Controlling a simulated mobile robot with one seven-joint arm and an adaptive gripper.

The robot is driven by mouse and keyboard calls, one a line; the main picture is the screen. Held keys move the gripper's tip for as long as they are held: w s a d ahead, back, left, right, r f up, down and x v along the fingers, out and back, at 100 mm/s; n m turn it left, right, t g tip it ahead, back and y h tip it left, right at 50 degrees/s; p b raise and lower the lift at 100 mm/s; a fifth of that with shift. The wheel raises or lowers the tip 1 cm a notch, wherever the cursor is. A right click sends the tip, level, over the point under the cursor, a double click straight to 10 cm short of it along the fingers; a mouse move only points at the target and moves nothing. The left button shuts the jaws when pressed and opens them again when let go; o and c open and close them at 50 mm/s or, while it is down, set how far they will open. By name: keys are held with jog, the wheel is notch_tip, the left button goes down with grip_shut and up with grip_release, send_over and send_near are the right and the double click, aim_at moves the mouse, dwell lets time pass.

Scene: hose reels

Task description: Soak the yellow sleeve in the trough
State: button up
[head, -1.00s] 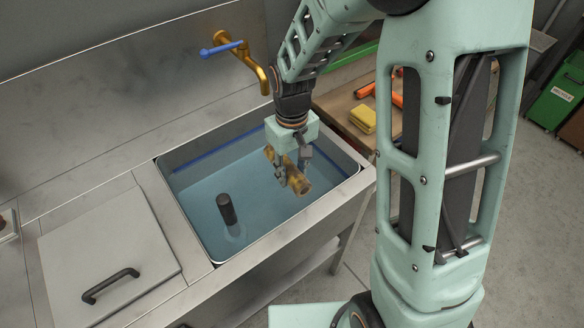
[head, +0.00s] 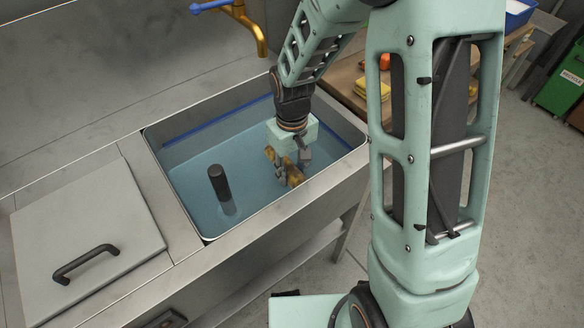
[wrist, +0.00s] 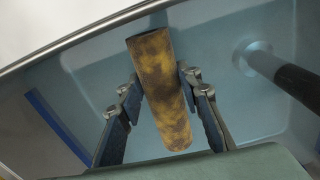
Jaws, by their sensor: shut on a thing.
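The yellow sleeve is a short, dirty yellow tube with dark stains. It shows between my fingers in the wrist view (wrist: 160,92) and partly behind my gripper in the head view (head: 293,174). My gripper (head: 291,168) is shut on the sleeve, with one finger on each side of it. The trough (head: 190,223) is a steel basin with blue-tinted water, set in the counter. My gripper holds the sleeve inside the trough's outline, low at the water. The sleeve's lower part looks to be in the water, but how deep I cannot tell.
A dark upright standpipe (head: 219,183) rises from the trough left of my gripper. A brass tap with a blue lever (head: 248,22) is behind the trough. A grey lid with a black handle (head: 85,262) lies on the counter at left. A wooden bench (head: 345,85) stands behind right.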

jog(key=shift+f+b, duration=2.15)
jog(key=shift+f, duration=1.2)
jog(key=shift+a, duration=0.1)
jog(key=shift+s+a, duration=0.25)
jog(key=shift+w+d, duration=0.15)
jog(key=shift+w+d, duration=0.1)
jog(key=shift+d, duration=0.1)
jog(key=shift+a, duration=0.15)
jog(key=shift+s+a, duration=0.2)
jog(key=shift+s, duration=0.05)
jog(key=shift+w+d, duration=0.1)
